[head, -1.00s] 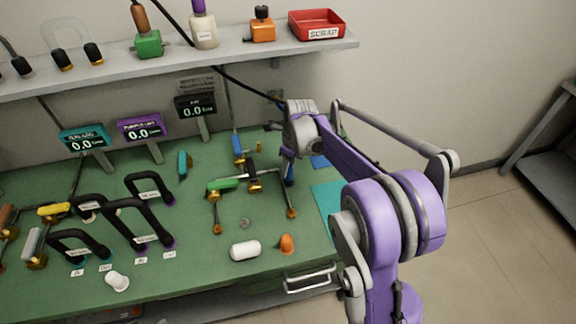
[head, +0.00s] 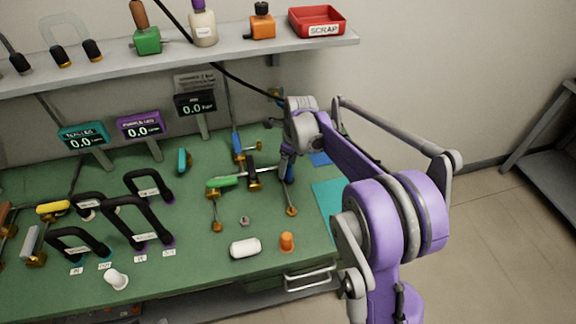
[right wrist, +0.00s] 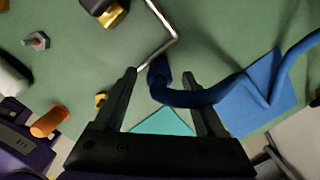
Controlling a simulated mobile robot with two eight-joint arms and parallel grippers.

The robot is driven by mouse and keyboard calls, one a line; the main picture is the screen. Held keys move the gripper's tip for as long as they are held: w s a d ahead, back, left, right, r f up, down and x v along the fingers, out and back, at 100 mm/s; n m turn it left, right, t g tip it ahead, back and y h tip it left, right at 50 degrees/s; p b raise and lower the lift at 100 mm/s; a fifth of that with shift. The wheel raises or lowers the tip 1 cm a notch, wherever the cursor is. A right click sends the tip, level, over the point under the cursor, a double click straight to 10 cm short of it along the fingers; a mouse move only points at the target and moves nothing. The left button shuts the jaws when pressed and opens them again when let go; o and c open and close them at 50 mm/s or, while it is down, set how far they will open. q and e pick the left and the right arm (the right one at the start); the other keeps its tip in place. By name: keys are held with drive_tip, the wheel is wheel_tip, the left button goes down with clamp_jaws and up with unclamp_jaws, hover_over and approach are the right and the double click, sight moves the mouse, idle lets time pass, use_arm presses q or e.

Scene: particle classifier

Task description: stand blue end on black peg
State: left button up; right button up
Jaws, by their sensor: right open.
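A blue hose with a blunt blue end (right wrist: 160,75) shows in the right wrist view. The end lies between and slightly beyond the fingertips of my right gripper (right wrist: 160,76), which is open. In the head view the gripper (head: 286,168) is over the right part of the green bench, and a bit of blue (head: 290,173) shows beside it. A black peg (head: 251,170) on a gold base stands to its left. A black and gold piece, probably this peg, is cut off at the top of the wrist view (right wrist: 104,10). My left gripper is not in view.
A bent metal rod (right wrist: 168,45) runs close to the blue end. A green handle (head: 222,181) lies beside the peg. A white cylinder (head: 245,248), an orange piece (head: 287,242) and a nut (head: 244,221) are near the front. A blue mat (right wrist: 262,97) lies right.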

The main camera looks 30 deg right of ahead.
wheel_tip(320, 180, up, 10)
drive_tip(key=s, duration=0.1)
drive_tip(key=shift+s+d+f, duration=0.15)
drive_tip(key=shift+d, duration=0.2)
drive_tip(key=s+a+r+n+t+p, duration=0.1)
drive_tip(key=s+a+n, duration=0.3)
drive_tip(key=s+n, duration=0.25)
drive_tip(key=s+a+n+t+p, duration=0.1)
drive_tip(key=s+a+n, duration=0.35)
drive_tip(key=n, duration=0.25)
drive_tip(key=s+a+f+n+t, duration=0.1)
drive_tip(key=s+a+f+n, duration=0.1)
drive_tip(key=s+n, duration=0.5)
drive_tip(key=s+a+f+n+h, duration=0.1)
drive_tip(key=s+a+f+n, duration=0.1)
drive_tip(key=s+f+n, duration=0.2)
drive_tip(key=s+n, duration=0.3)
drive_tip(key=n, duration=0.2)
drive_tip(key=shift+s+t+p, duration=0.2)
drive_tip(key=shift+t+p, duration=0.2)
